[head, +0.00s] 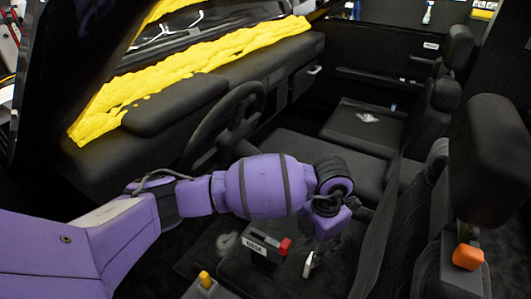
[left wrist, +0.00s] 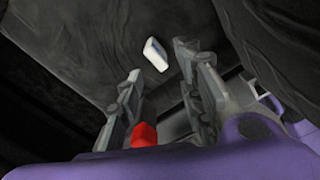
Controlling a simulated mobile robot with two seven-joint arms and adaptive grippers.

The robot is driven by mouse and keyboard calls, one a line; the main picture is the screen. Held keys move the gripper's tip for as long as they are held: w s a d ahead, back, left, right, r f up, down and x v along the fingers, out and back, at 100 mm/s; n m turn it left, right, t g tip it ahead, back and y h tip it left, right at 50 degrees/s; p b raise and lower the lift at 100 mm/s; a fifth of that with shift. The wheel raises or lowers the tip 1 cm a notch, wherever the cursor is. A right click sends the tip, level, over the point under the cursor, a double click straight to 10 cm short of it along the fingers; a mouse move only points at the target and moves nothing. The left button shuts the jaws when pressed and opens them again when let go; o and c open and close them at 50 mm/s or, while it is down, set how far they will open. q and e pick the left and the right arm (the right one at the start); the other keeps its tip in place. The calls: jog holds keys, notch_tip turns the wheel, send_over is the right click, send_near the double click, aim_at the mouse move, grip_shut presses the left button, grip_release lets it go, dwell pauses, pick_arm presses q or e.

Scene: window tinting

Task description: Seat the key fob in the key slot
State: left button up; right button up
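A small white piece, which looks like the key fob (left wrist: 155,54), shows in the left wrist view against a dark surface. My left gripper (left wrist: 158,60) is open, with the white piece between its fingertips in the picture and gaps on both sides. I cannot tell how far beyond the tips it is. In the head view my left gripper (head: 328,222) points down over the seat area, and a small pale piece (head: 309,263) shows below it. A black labelled box with a red block (head: 285,246) stands beside it. I cannot make out the key slot. My right gripper is not in view.
The red block (left wrist: 144,134) is close to one finger in the left wrist view. A yellow knob (head: 205,279) stands at the bottom. The steering wheel (head: 225,125) and dashboard lie behind my arm; a dark seat back is on the right, with an orange piece (head: 467,257).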

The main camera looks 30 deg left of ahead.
aim_at(308, 269)
pick_arm(q)
jog(key=n, duration=0.5)
jog(key=shift+f, duration=0.1)
jog(key=f, duration=0.5)
jog(key=f+b, duration=0.1)
jog(key=f, duration=0.1)
jog(key=shift+w+a+f, duration=0.2)
jog(key=shift+w+f, duration=0.1)
jog(key=shift+c, duration=0.6)
jog(key=shift+r, duration=0.1)
grip_shut()
